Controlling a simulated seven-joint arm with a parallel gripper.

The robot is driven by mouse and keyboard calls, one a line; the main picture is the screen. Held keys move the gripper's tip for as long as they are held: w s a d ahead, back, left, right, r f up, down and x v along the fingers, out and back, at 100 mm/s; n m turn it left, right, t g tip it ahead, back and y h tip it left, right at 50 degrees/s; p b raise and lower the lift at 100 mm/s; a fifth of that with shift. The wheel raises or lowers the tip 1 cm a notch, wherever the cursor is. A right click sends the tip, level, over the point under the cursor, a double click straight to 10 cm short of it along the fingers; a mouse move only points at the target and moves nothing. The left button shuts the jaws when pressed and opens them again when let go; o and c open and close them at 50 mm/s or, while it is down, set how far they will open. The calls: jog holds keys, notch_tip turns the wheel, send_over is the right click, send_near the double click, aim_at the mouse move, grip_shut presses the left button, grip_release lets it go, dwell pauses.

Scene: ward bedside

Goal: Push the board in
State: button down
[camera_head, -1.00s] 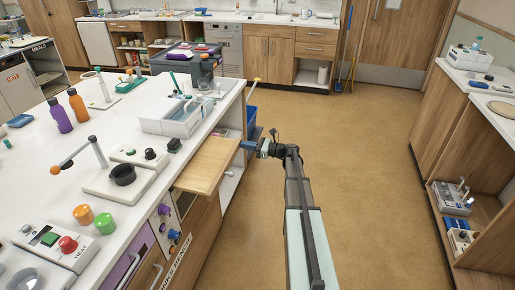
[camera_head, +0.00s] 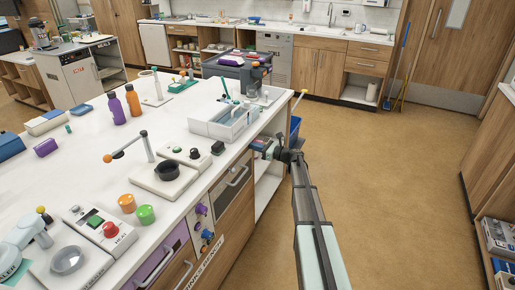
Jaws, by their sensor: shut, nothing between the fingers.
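The wooden board is not visible as a projecting panel now. The bench front below the white worktop (camera_head: 110,200) looks flush there, and I cannot pick out the board's edge. My gripper (camera_head: 262,147) is shut and empty at the bench's right-hand face, close to the worktop edge. Its fingertips are small and partly lost against the bench, so I cannot tell whether they touch anything.
A white tray of items (camera_head: 222,122) stands near the worktop edge by my gripper. The floor to the right is clear.

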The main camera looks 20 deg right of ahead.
jog(key=shift+w+a+r, duration=0.1)
jog(key=shift+w+a, duration=0.2)
jog(key=shift+w, duration=0.05)
jog(key=v, duration=1.5)
